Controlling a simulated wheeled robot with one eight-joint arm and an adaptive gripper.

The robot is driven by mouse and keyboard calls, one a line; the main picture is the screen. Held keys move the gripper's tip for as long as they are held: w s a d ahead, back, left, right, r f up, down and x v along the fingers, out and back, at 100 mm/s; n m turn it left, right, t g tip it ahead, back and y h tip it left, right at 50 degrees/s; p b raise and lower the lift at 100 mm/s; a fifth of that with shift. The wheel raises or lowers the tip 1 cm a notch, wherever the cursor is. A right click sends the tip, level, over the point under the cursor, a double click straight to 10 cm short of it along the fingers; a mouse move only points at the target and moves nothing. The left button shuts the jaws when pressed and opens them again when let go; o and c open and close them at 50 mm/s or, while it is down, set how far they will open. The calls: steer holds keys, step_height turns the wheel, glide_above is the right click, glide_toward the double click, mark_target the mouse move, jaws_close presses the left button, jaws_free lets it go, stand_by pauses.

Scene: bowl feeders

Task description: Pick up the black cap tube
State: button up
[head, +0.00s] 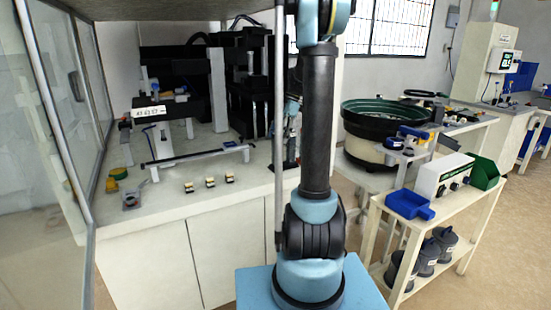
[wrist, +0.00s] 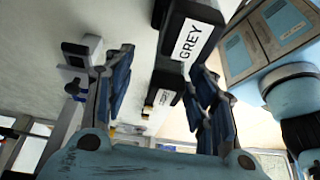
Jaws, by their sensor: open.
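My gripper (wrist: 165,65) is open in the wrist view, with its two dark blue-padded fingers spread apart and nothing held between them. A black block with a white label reading GREY (wrist: 190,40) shows beyond the fingers, and a smaller dark piece with a pale label (wrist: 163,97) shows in the gap between them. I cannot make out a black cap tube for certain in either view. In the head view my arm stands in front of the bench, and the gripper's jaws cannot be made out there.
Three small black-and-yellow pieces (head: 210,182) sit near the front of the white bench (head: 160,212). A black machine (head: 168,107) stands behind them. A bowl feeder (head: 385,118) is at right. A cart (head: 423,216) carries a blue tray (head: 408,204) and a green bin (head: 484,174). Glass panels line the left.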

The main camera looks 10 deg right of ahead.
mark_target(273, 148)
steer(key=shift+s+x, duration=0.2)
steer(key=shift+x, duration=1.3)
steer(key=shift+s+x, duration=0.25)
steer(key=shift+x, duration=1.2)
steer(key=shift+a+r, duration=0.1)
jaws_close()
